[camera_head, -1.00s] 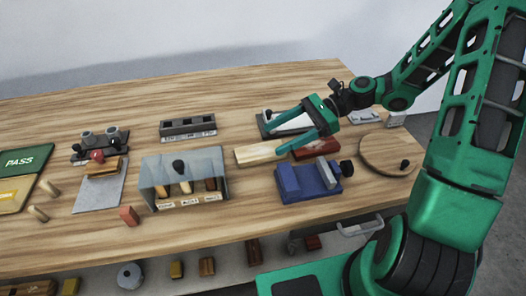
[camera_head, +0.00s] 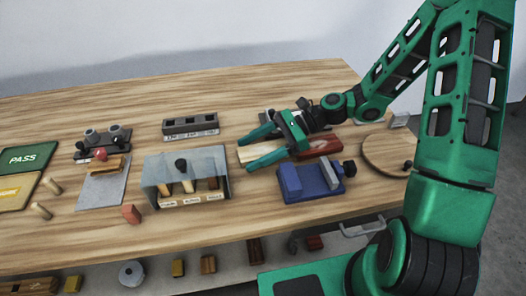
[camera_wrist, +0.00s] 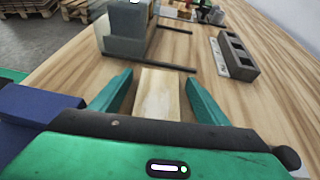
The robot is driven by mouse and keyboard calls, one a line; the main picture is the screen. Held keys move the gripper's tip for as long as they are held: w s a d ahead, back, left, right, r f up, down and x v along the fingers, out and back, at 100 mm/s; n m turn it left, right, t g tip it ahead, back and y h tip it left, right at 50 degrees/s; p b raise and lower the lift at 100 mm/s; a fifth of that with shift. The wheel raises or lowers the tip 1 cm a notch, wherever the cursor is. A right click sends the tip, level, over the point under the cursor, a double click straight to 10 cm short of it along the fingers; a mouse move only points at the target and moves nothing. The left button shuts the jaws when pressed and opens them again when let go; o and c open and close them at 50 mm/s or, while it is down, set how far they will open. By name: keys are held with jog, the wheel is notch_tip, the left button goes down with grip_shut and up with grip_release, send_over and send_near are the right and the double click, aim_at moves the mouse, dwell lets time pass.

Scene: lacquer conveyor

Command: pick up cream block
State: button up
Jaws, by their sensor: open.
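The cream block (camera_head: 261,152) lies flat on the wooden table, partly hidden by my gripper in the head view. In the wrist view the cream block (camera_wrist: 158,96) lies lengthwise between the two green fingers, with a gap on each side. My gripper (camera_head: 247,153) is open, with one finger along each long side of the block. It also shows in the wrist view (camera_wrist: 159,76). I cannot tell how far the fingertips are above the tabletop.
A reddish-brown block (camera_head: 318,148) lies right of the cream block. A blue vise (camera_head: 309,180) stands close in front of my gripper. A clear-fronted bin (camera_head: 187,172) stands to the left, a grey slotted holder (camera_head: 190,127) behind left. A round board (camera_head: 390,151) is at right.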

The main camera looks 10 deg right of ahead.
jog(key=c, duration=1.2)
jog(key=shift+r, duration=0.1)
